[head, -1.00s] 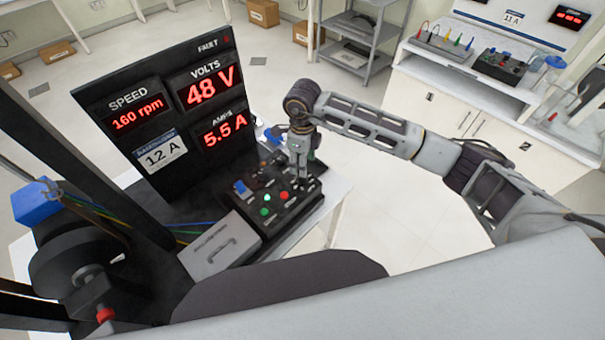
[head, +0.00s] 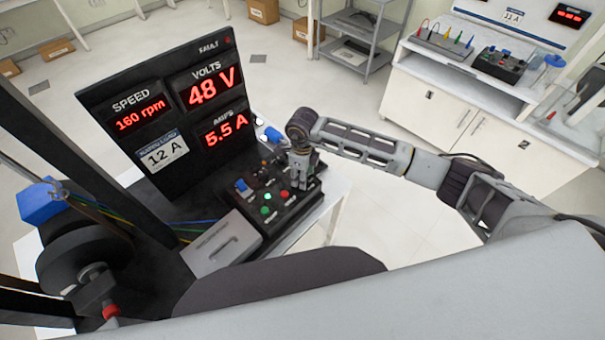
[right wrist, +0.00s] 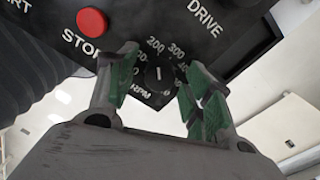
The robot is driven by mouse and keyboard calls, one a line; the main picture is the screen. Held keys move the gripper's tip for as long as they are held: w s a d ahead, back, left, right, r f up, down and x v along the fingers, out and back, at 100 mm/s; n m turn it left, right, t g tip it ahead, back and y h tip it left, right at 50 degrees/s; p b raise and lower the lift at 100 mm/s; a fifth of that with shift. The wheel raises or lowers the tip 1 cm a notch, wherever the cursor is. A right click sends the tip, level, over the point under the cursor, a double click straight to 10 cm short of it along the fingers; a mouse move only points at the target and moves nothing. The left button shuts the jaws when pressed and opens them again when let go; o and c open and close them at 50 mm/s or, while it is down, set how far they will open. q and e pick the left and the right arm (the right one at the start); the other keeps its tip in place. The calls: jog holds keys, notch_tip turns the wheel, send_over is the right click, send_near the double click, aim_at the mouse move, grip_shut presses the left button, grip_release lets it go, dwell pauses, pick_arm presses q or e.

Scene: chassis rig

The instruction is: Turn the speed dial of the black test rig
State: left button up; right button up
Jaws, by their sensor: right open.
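The black test rig has a control box (head: 248,218) with a green button, a red button and a blue switch. Its upright display panel (head: 130,80) reads 160 rpm, 48 V and 5.5 A. The speed dial (right wrist: 158,78) is a dark round knob with a short white mark, ringed by numbers such as 200 and 300 and the letters RPM. My right gripper (head: 299,180) points down at the right end of the box and hides the dial in the head view. In the right wrist view its green-padded fingers (right wrist: 161,66) are apart, one on each side of the dial; contact is not visible.
A red STOP button (right wrist: 91,21) lies left of the dial in the right wrist view. Beside the box are a grey lidded case (head: 218,247) and a wheel-like motor part (head: 85,265). Open floor lies right of the rig; a white cabinet (head: 480,125) stands farther back.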

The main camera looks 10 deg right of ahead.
jog(key=c, duration=1.1)
jog(key=shift+o, duration=0.2)
jog(key=shift+m, duration=0.4)
jog(key=shift+m+b, duration=0.75)
jog(key=shift+m, duration=0.35)
jog(key=m+b, duration=0.1)
jog(key=m, duration=0.2)
jog(key=m+b, duration=0.1)
jog(key=m, duration=0.2)
jog(key=shift+m, duration=0.3)
jog(key=shift+m+b, duration=0.45)
jog(key=shift+m, duration=0.95)
